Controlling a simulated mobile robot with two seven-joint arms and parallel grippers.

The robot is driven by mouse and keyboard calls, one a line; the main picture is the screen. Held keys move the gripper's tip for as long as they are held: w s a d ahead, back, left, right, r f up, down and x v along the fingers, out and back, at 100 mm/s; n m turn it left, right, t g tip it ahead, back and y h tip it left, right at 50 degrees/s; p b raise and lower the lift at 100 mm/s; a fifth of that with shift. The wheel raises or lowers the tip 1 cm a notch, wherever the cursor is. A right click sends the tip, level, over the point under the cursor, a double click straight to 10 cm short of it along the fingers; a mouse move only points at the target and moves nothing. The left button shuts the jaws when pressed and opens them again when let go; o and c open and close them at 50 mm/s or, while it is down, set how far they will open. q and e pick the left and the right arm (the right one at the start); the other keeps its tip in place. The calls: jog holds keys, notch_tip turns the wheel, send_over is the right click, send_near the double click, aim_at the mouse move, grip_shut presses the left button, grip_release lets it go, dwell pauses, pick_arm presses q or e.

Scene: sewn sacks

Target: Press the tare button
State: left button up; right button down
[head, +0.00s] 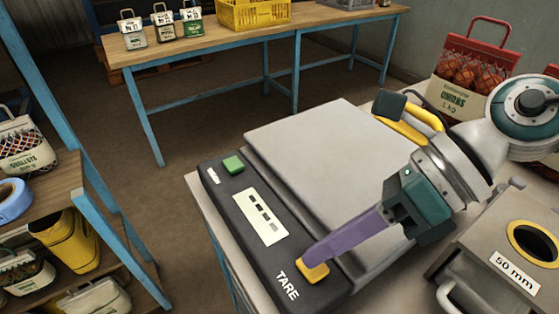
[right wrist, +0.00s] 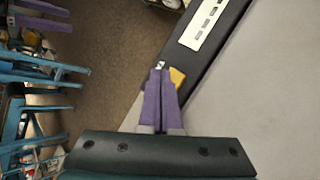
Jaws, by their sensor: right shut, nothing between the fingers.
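The scale (head: 225,225) has a dark front panel and a broad grey weighing plate (head: 325,140). The tare button (head: 314,273) is a yellow block beside the white word TARE. It also shows in the right wrist view (right wrist: 178,76), partly hidden by my fingers. My right gripper (head: 308,260) is shut and empty, its purple fingers slanting down to the button. In the right wrist view the fingertips (right wrist: 160,70) lie at the button's left side. I cannot tell whether they touch it.
A green button (head: 233,164) and a pale display (head: 261,217) share the panel. A grey "50 mm" box (head: 485,250) stands right of the scale. A red-topped onion sack (head: 462,75) stands behind. A blue-framed shelf (head: 110,225) is at left.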

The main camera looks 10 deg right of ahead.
dwell(0.5)
jog(key=shift+f, duration=0.15)
jog(key=shift+f+b, duration=0.3)
jog(key=shift+b, duration=0.1)
jog(key=shift+f+b, duration=0.4)
jog(key=shift+f, duration=0.1)
dwell(0.4)
jog(key=shift+r, duration=0.15)
dwell(0.3)
jog(key=shift+r+p, duration=0.8)
jog(key=shift+p, duration=0.05)
